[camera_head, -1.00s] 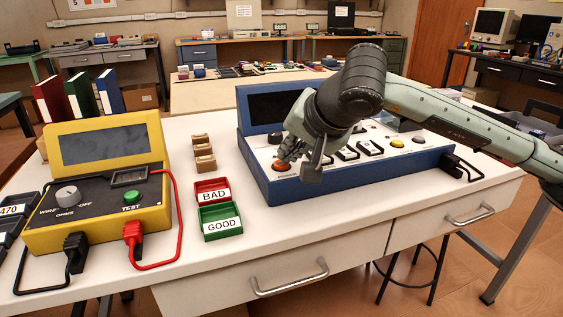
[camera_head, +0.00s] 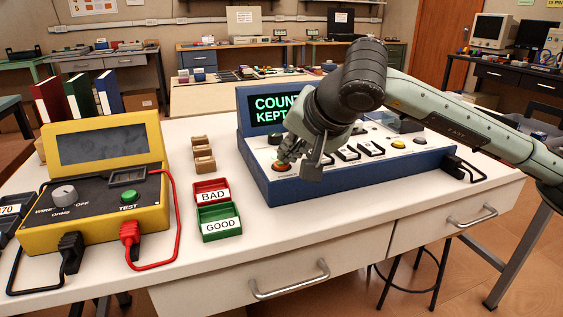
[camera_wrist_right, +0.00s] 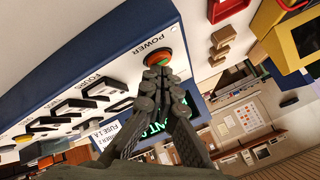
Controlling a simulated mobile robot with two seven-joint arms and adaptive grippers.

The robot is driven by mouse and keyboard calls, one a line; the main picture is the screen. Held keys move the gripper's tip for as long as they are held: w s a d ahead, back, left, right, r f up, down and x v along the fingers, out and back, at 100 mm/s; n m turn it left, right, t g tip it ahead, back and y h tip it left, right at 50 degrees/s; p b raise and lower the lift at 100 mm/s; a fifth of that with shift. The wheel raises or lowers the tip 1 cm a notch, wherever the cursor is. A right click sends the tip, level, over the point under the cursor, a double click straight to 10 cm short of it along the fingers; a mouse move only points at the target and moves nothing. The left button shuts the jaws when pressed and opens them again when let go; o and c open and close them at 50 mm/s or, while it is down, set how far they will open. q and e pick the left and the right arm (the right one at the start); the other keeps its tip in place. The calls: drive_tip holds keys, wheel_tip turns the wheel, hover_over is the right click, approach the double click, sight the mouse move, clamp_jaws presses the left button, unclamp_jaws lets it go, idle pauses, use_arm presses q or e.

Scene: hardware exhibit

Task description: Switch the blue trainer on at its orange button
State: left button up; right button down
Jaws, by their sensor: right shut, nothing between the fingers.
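The blue trainer (camera_head: 330,190) stands on the white bench, its screen (camera_head: 275,108) lit with green text, partly hidden by my right arm. The readable part says "COUN" and "KEPT". The orange button (camera_head: 281,167) is at the left end of its white panel. In the right wrist view the button (camera_wrist_right: 158,58) sits beside the word POWER. My right gripper (camera_head: 285,155) is shut and empty, its fingertips at the button. In the wrist view the fingertips (camera_wrist_right: 157,62) overlap the button's edge and appear to touch it. My left gripper is not in view.
A yellow tester (camera_head: 100,180) with black and red leads stands on the left. A red BAD tray (camera_head: 211,184) and a green GOOD tray (camera_head: 220,208) lie between it and the trainer. Wooden blocks (camera_head: 203,150) stand behind the trays. The bench front is clear.

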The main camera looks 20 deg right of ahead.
sight(288, 170)
drive_tip(key=shift+r+p, duration=1.35)
drive_tip(key=shift+r, duration=1.75)
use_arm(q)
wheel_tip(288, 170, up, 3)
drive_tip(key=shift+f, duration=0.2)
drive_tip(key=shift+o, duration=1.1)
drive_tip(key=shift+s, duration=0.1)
use_arm(e)
drive_tip(key=shift+f, duration=0.15)
